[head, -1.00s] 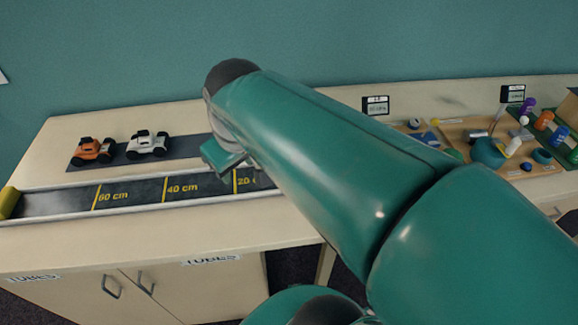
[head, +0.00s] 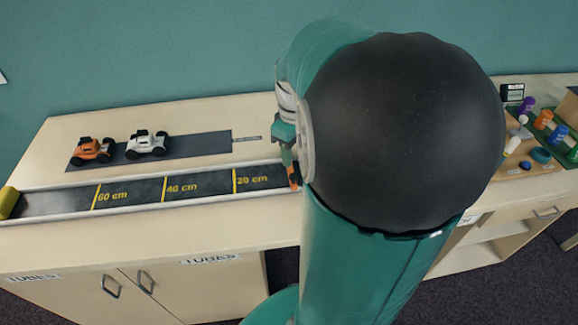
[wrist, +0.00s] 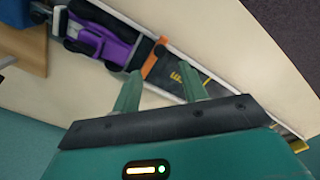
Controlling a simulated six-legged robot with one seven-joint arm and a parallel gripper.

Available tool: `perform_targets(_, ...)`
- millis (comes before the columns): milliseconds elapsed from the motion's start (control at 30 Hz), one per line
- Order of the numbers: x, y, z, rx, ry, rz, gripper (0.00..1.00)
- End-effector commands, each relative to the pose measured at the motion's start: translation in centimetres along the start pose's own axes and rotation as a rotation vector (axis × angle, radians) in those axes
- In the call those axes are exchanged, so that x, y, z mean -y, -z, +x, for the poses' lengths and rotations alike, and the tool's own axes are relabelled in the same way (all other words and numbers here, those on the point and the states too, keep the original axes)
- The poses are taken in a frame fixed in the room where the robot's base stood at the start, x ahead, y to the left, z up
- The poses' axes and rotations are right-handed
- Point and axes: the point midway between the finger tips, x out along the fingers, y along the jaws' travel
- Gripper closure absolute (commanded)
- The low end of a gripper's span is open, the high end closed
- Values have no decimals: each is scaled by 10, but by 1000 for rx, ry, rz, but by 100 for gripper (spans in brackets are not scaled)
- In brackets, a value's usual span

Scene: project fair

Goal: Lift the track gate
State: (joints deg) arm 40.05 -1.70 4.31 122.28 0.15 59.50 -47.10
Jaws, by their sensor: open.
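The orange track gate (wrist: 153,57) stands across the track (wrist: 213,92) in the wrist view, between a purple car (wrist: 103,42) and the track's yellow distance marks. Only a small orange part of the gate (head: 294,178) shows in the head view, beside my arm. My gripper (wrist: 160,71) is open and empty. Its two fingers point toward the gate, which appears between and just beyond the fingertips; I cannot tell the exact gap. In the head view my gripper (head: 286,150) is above the right visible end of the track, largely hidden by my arm.
An orange car (head: 92,150) and a white car (head: 147,143) stand on a dark strip behind the track. A yellow block (head: 9,202) is at the track's far left end. Bottles and small parts crowd the right side. The bench front is clear.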

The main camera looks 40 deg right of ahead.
Motion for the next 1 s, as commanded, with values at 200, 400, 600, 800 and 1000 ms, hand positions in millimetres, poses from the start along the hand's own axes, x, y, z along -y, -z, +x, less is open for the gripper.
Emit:
perform_targets(200,0,0,44,2,3,1,57)
perform_targets(400,0,0,70,1,2,0,57)
perform_targets(600,0,1,76,-1,-1,0,57)
perform_targets(800,0,1,76,-1,-1,0,63)
perform_targets(1000,0,1,76,-1,-1,0,100)
